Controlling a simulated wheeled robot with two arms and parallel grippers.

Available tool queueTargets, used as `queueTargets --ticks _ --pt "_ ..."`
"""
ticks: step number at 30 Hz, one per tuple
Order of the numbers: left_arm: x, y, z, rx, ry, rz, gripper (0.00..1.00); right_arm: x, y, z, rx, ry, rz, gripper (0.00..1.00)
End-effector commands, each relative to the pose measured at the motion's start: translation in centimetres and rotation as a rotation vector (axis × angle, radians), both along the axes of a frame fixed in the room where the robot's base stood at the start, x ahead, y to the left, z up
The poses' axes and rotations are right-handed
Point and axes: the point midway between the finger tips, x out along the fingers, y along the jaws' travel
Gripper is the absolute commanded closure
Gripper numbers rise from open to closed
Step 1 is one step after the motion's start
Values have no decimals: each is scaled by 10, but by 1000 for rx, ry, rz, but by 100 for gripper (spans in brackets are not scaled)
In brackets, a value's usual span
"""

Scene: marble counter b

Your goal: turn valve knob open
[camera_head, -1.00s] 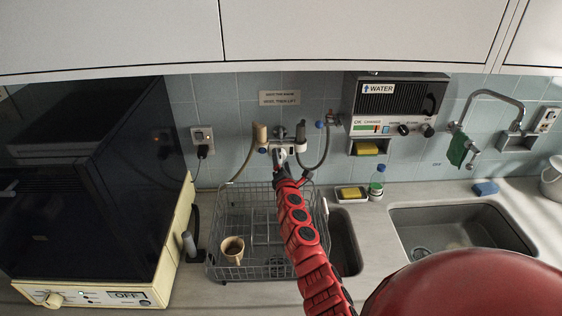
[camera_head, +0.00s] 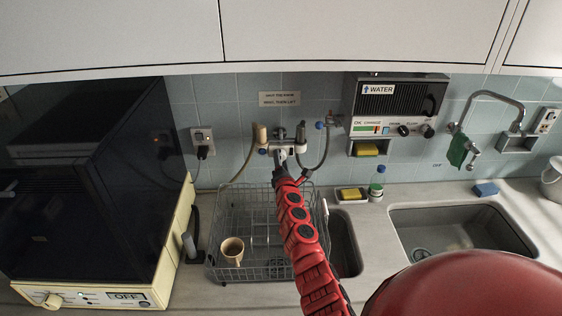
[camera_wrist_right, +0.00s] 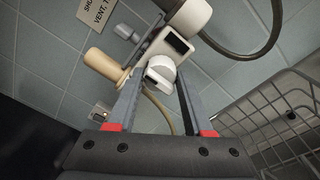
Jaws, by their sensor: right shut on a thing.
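The valve fitting (camera_head: 300,148) is on the tiled back wall above the dish rack, with a beige cylinder (camera_head: 262,134) at its left. In the right wrist view the fitting is a white body (camera_wrist_right: 190,18) with a dark window, beside the beige cylinder (camera_wrist_right: 103,64). A short white knob (camera_wrist_right: 160,74) sticks out of it towards me. My right gripper (camera_head: 281,156) reaches up to the fitting; in the wrist view its two fingers (camera_wrist_right: 158,88) stand on either side of the knob, shut on it. The knob is mostly hidden in the head view. My left gripper is not in view.
A wire dish rack (camera_head: 225,215) with a beige cup (camera_head: 232,250) stands below the fitting. Hoses (camera_head: 245,160) hang at both sides. A water unit (camera_head: 400,100) is on the wall at right. A sink (camera_head: 460,235) lies right; a dark-fronted appliance (camera_head: 90,180) stands left.

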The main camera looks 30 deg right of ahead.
Motion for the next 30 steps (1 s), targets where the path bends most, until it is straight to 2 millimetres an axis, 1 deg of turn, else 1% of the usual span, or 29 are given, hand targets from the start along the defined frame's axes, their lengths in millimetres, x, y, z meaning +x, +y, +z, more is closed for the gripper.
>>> queueTargets --ticks 5,11,20,30 --pt "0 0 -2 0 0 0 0 0 0 -2 16 -8 0 100" --pt "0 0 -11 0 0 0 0 0 0 -4 84 -51 -1 100" --pt "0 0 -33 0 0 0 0 0 1 -5 292 -181 3 100" --pt "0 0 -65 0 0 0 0 0 0 -8 571 -350 0 100"
